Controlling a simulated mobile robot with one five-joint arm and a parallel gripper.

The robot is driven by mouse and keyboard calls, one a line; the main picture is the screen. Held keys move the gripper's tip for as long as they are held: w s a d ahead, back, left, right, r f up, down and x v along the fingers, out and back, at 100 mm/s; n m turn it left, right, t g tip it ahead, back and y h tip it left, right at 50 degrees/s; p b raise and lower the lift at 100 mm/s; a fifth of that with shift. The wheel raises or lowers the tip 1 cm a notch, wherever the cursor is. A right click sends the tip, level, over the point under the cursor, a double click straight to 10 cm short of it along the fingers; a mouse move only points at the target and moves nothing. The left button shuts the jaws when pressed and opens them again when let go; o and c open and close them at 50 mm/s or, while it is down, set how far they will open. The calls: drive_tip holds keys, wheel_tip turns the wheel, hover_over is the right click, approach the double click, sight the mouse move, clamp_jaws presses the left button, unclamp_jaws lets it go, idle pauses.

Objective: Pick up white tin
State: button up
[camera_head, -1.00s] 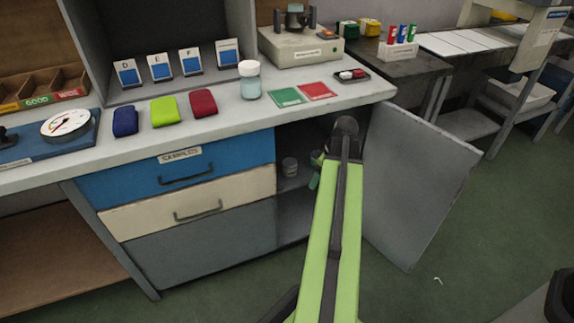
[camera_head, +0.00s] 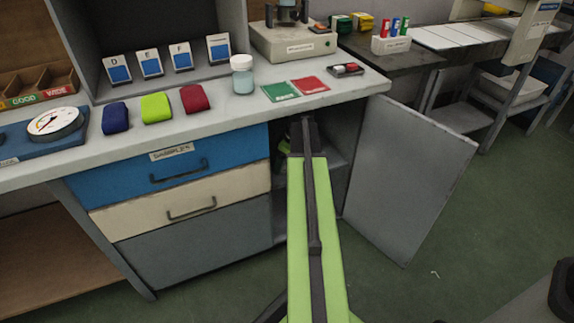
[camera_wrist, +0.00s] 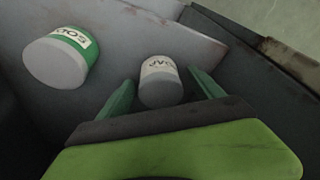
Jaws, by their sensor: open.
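In the wrist view a white tin (camera_wrist: 160,82) with a pale label stands between and just beyond the fingertips of my gripper (camera_wrist: 161,76). My gripper is open, one green finger on each side of the tin; I cannot tell whether either touches it. In the head view my arm reaches into the open cabinet below the counter and hides the tins; only a bit of green shows beside the arm.
The grey cabinet door (camera_head: 412,180) hangs open to the right of my arm. The drawers (camera_head: 175,207) border the opening on the left.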

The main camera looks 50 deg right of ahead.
drive_tip(key=shift+r, duration=0.1)
drive_tip(key=c, duration=1.5)
